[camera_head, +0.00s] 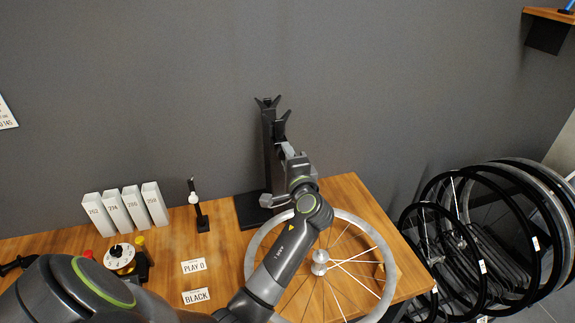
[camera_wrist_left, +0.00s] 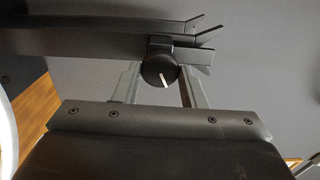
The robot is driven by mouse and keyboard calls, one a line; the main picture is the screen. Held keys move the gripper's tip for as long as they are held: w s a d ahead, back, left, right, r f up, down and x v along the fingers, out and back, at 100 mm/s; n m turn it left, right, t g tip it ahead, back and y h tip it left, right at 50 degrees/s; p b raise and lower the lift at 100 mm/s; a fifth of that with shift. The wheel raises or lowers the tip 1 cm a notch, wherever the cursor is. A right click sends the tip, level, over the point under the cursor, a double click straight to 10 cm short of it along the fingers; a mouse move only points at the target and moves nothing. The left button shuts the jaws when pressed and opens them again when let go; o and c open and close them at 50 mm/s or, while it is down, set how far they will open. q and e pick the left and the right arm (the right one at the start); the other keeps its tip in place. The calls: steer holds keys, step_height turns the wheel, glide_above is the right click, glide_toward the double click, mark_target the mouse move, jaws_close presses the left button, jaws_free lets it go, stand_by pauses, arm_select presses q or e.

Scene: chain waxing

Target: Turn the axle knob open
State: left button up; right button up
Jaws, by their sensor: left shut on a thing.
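The black stand (camera_head: 268,140) rises upright at the back of the wooden table, with forked arms at its top. My left gripper (camera_head: 288,151) reaches its upper part; the gripper's body hides much of that spot in the head view. In the left wrist view the round black axle knob (camera_wrist_left: 158,71) sits below the stand's bar, with a white mark pointing down and slightly right. The two grey fingers of my left gripper stand on either side of the knob, shut on it. My right gripper is out of view.
A spoked wheel (camera_head: 257,252) lies on the table (camera_head: 228,237) beneath my left arm. White numbered boxes (camera_head: 125,209), a small black stand (camera_head: 199,213) and a round dial (camera_head: 121,258) are to the left. Several wheels (camera_head: 440,240) stand right of the table.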

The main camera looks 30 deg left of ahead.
arm_select(q)
steer(key=shift+r+n+b, duration=0.1)
steer(key=shift+n+b, duration=4.05)
steer(key=shift+n, duration=2.35)
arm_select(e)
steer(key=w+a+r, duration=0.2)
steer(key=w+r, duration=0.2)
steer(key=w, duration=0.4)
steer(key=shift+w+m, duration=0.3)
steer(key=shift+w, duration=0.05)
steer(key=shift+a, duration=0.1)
arm_select(q)
steer(key=o, duration=1)
steer(key=shift+c, duration=0.2)
